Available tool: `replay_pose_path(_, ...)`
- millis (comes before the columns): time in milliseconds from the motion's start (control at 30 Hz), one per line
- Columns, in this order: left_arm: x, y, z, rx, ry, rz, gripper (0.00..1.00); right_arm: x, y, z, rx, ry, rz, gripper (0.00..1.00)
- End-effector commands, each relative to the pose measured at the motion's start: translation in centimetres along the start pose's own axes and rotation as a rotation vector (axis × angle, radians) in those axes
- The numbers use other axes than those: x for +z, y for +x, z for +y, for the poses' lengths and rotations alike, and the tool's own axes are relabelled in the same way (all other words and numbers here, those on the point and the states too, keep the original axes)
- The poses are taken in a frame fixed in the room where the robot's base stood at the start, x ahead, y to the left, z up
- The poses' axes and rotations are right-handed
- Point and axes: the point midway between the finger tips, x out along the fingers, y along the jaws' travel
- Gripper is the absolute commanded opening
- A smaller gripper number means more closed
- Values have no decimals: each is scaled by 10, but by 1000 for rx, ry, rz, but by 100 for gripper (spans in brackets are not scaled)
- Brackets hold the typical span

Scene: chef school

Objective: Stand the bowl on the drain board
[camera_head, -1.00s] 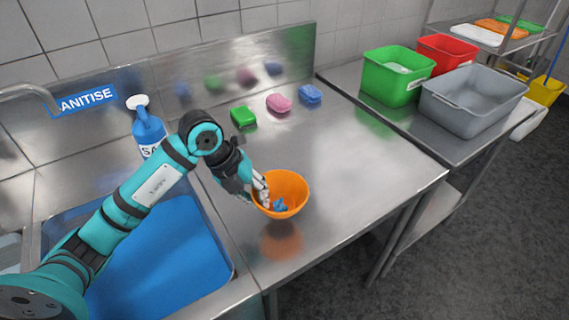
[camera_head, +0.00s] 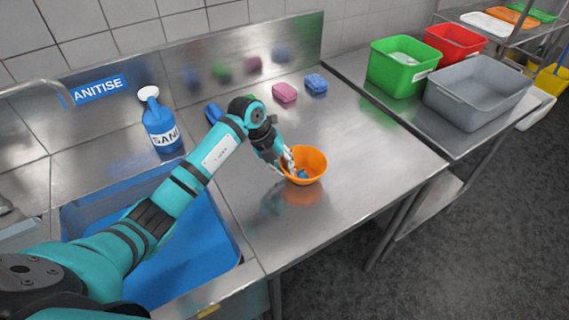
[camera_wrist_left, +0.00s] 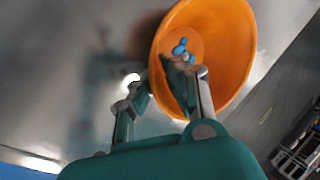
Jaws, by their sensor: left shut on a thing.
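The orange bowl (camera_head: 316,163) is upright over the steel drain board (camera_head: 350,205) to the right of the sink. Its reflection lies close below it; I cannot tell whether its base touches the board. My left gripper (camera_head: 290,167) is shut on the bowl's left rim. In the left wrist view one finger is inside the bowl (camera_wrist_left: 235,45) and the other outside. Small blue bits (camera_wrist_left: 180,47) show inside the bowl by the fingertip; I cannot tell if they belong to the gripper. My right gripper is not in view.
The blue-lined sink (camera_head: 165,262) lies left of the board, with a sanitiser bottle (camera_head: 160,125) behind it. Pink (camera_head: 285,93) and blue (camera_head: 316,84) sponges lie at the back. Green (camera_head: 395,70) and grey (camera_head: 478,95) tubs stand on the right counter. The board's front right is clear.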

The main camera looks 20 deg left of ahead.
Motion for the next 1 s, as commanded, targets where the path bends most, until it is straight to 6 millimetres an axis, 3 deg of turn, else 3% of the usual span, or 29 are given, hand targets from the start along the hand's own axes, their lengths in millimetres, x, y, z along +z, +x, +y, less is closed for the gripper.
replay_pose_path(233,0,1,0,-1,0,-1,0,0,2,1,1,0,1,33)
replay_pose_path(267,0,1,0,-1,0,-1,12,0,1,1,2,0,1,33)
replay_pose_path(433,0,1,0,-1,0,-1,33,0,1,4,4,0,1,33)
replay_pose_path(767,1,-3,0,-1,0,-2,33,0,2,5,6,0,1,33)
replay_pose_path(1000,2,-43,1,-2,3,-7,33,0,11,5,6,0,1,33)
